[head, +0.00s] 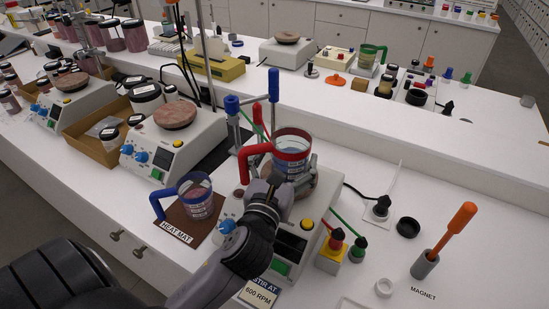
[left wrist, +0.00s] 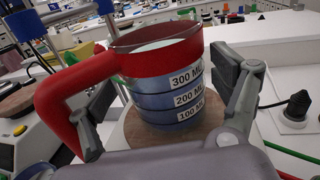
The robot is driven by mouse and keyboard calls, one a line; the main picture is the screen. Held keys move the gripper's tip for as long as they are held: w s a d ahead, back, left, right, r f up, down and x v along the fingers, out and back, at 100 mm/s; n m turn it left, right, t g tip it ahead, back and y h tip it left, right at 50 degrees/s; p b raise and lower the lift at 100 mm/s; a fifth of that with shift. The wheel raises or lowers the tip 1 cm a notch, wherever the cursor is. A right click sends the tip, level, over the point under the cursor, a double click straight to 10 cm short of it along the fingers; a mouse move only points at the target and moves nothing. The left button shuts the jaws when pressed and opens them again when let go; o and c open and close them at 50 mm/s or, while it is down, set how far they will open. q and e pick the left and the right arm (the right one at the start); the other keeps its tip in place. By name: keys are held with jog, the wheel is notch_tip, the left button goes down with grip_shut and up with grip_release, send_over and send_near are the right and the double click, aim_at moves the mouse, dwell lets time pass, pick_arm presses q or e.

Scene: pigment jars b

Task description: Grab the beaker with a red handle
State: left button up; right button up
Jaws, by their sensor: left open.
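The beaker with a red handle (head: 291,146) stands on the round brown plate of a stirrer in the head view. It has a red rim band and 100, 200 and 300 ML labels, clear in the left wrist view (left wrist: 165,75). My left gripper (head: 290,182) is at the beaker's near side. In the left wrist view, its open fingers (left wrist: 165,100) stand on either side of the beaker, the left one by the red handle, the right one with a visible gap. Finger contact on the left is unclear. My right gripper is not in view.
A blue-handled beaker (head: 197,196) stands on the brown heat mat (head: 179,220) to the left. A stand with blue and red clamps (head: 232,104) rises behind the red beaker.

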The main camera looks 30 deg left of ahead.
aim_at(295, 142)
pick_arm(q)
jog(key=p+x, duration=0.1)
jog(key=x, duration=0.4)
jog(key=shift+d+r, duration=0.15)
jog(key=shift+d, duration=0.05)
jog(key=shift+w+a, duration=0.1)
jog(key=shift+w, duration=0.35)
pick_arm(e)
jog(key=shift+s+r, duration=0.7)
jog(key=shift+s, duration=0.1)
pick_arm(q)
jog(key=shift+s, duration=0.1)
jog(key=shift+c, duration=0.7)
jog(key=c, duration=1.3)
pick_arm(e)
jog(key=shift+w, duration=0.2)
